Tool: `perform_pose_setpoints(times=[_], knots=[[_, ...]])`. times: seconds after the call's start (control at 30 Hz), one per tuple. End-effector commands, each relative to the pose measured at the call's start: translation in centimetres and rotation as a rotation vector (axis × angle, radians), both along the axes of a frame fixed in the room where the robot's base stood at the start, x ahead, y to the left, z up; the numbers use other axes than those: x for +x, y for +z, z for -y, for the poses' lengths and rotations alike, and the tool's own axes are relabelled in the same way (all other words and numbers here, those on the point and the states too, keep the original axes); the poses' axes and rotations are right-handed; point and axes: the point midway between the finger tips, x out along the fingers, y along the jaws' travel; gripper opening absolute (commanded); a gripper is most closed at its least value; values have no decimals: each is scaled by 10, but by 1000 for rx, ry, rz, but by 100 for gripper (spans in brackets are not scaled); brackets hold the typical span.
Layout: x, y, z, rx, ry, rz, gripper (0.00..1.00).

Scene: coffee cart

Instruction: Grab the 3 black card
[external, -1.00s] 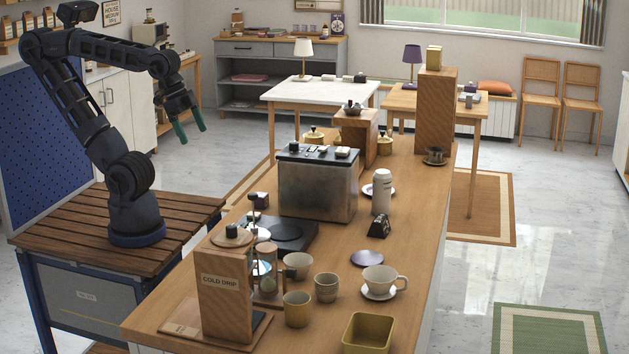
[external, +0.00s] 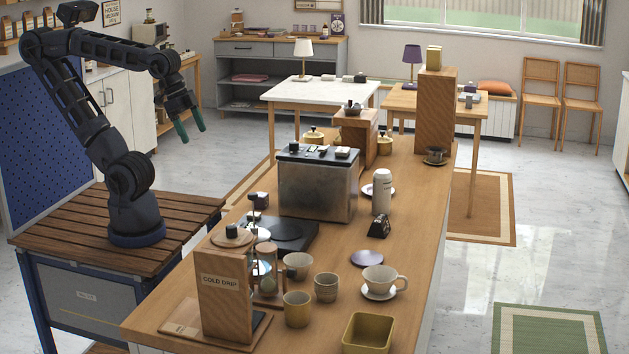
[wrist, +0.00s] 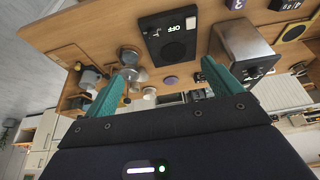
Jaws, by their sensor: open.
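A small black tent card (external: 379,226) stands on the wooden counter, in front of the white canister and behind the purple disc. Its number is too small to read in the external view. My gripper (external: 191,130) is open and empty, its teal fingers spread, high up to the left of the counter and well apart from the card. In the wrist view my gripper (wrist: 166,72) points toward the counter, where a small dark shape beside the purple disc may be the card.
The counter (external: 335,236) also holds a metal box (external: 318,189), a white canister (external: 381,192), a purple disc (external: 367,258), a cup on a saucer (external: 379,280), a cold-drip stand (external: 226,300) and a yellow tray (external: 368,333). A black scale (external: 284,237) lies left of the card.

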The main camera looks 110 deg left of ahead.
Motion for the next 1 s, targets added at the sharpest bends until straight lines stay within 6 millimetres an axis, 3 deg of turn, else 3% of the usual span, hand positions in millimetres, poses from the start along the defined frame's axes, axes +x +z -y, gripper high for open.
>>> perform_pose_setpoints(times=[0.17, 0.5, 0.77, 1.0], knots=[[24, 11, -3, 5, -1, -21, 91], [114, 37, -16, 21, -13, -86, 91], [188, 40, -31, 28, -24, -137, 91], [258, 30, -48, 34, -35, -182, 91]])
